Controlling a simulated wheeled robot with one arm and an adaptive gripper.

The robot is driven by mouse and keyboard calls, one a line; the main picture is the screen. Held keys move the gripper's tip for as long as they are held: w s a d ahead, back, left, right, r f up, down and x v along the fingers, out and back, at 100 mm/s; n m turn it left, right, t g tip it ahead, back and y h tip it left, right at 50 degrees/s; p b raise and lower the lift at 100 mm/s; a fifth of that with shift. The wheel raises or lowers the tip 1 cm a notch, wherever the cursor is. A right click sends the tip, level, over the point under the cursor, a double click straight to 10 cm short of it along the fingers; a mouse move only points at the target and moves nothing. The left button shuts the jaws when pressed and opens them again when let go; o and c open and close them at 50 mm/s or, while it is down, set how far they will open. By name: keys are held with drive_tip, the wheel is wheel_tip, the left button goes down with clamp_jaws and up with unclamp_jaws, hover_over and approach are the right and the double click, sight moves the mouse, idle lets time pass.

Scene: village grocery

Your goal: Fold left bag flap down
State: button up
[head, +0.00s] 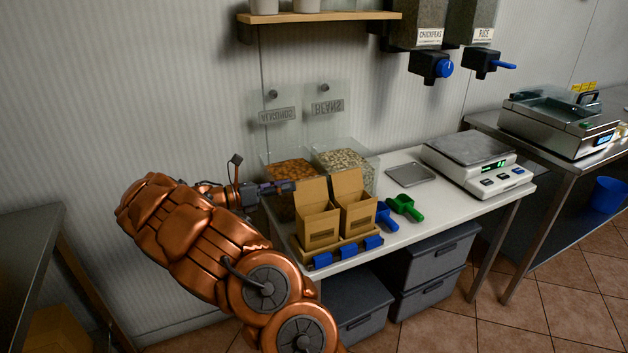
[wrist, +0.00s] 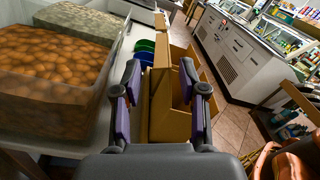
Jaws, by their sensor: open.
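The left bag (head: 316,226) is a brown paper bag standing open in a shallow tan tray (head: 346,249). Its back flap (head: 313,189) stands upright. My gripper (head: 290,187) is at the left side of this bag, level with the flap. In the wrist view, my gripper (wrist: 160,75) is open with its two purple fingers apart. A brown bag panel (wrist: 171,110) shows ahead between the fingers, nearer the right one. I cannot tell whether a finger touches it. The right bag (head: 357,216) stands beside the left one, its flap also upright.
Clear bins of almonds (head: 289,169) and beans (head: 343,160) stand behind the bags. Blue (head: 386,216) and green (head: 405,207) scoops lie right of them. Blue clips (head: 348,249) line the tray front. A scale (head: 473,160) is farther right. A shelf (head: 318,17) hangs above.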

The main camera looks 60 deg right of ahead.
sight(313, 180)
drive_tip(key=shift+p+x, duration=0.35)
drive_tip(key=shift+x, duration=3.85)
drive_tip(key=shift+s+r, duration=0.1)
drive_tip(key=shift+r, duration=0.05)
drive_tip(key=shift+c, duration=0.2)
clamp_jaws()
